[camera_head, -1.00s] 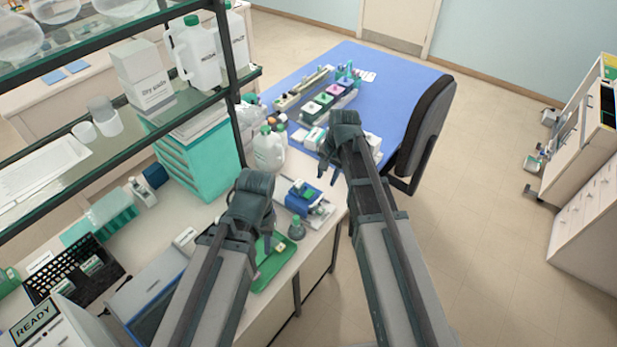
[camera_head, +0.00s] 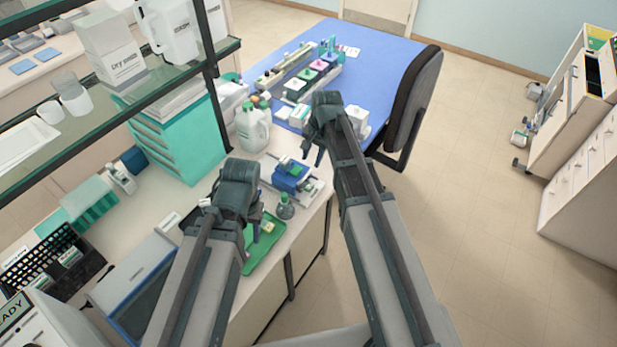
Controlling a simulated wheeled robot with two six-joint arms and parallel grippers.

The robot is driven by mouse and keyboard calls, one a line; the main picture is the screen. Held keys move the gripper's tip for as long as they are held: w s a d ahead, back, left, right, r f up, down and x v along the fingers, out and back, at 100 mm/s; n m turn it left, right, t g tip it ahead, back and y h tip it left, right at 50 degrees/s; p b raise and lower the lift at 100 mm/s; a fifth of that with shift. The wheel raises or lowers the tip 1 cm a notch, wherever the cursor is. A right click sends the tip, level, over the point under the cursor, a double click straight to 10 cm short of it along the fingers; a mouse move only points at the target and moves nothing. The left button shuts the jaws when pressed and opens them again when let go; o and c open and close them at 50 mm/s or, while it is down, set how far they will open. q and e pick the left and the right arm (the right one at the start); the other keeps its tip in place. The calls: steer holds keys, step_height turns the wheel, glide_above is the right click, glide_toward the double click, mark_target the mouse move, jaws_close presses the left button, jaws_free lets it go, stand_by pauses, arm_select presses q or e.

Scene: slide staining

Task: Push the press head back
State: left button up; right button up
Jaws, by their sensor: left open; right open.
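A small blue press-like device (camera_head: 289,177) stands on a pale base near the bench's front edge, between my two arms; I take it to be the press. Its head is too small to make out clearly. My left gripper (camera_head: 262,228) is over the green tray, left of and nearer than the blue device, and it is open. My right gripper (camera_head: 313,152) is open and empty in the air, to the upper right of the blue device. Neither gripper visibly touches the device.
A green tray (camera_head: 262,255) with a small pale item lies under my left gripper. A small flask (camera_head: 285,208) stands beside the device. A white jug (camera_head: 252,128) stands behind it. A shelf post (camera_head: 212,85) rises at left. A chair (camera_head: 412,100) is at right.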

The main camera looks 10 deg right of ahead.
mark_target(308, 175)
arm_select(q)
step_height(308, 175, down, 7)
steer(key=b, duration=0.6)
arm_select(e)
steer(key=f, duration=0.4)
steer(key=w+a+f, duration=0.1)
steer(key=f, duration=0.2)
jaws_close()
stand_by(0.4)
